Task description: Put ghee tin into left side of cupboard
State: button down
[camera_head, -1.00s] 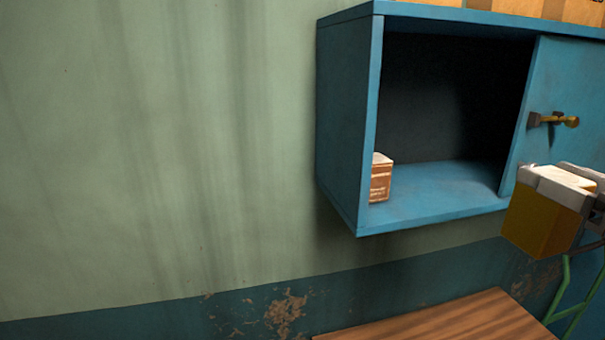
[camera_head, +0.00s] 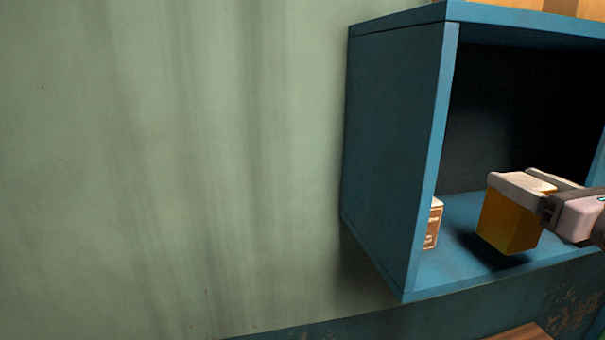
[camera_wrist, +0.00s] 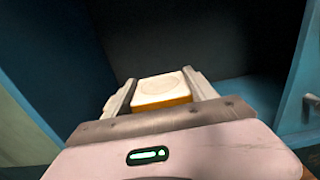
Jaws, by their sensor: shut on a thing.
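The ghee tin (camera_head: 508,222) is a yellow-orange block with a pale top. My gripper (camera_head: 525,186) is shut on it, with a finger on each side. In the wrist view the tin's white top with a round mark (camera_wrist: 160,88) lies between the two fingers (camera_wrist: 158,95).
A small brown-and-white box (camera_head: 433,224) stands on the shelf just inside the cupboard's left wall, left of the tin. Shelf floor shows between them. A brown wooden surface (camera_head: 522,333) is below. In the wrist view a blue door with a handle (camera_wrist: 311,101) is at the right.

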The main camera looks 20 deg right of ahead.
jog(key=w+f+p, duration=0.1)
jog(key=w+f, duration=0.3)
jog(key=w, duration=0.6)
jog(key=shift+d+f, duration=0.15)
jog(key=shift+f, duration=0.1)
jog(key=shift+f, duration=0.15)
jog(key=shift+c, duration=1.4)
grip_release()
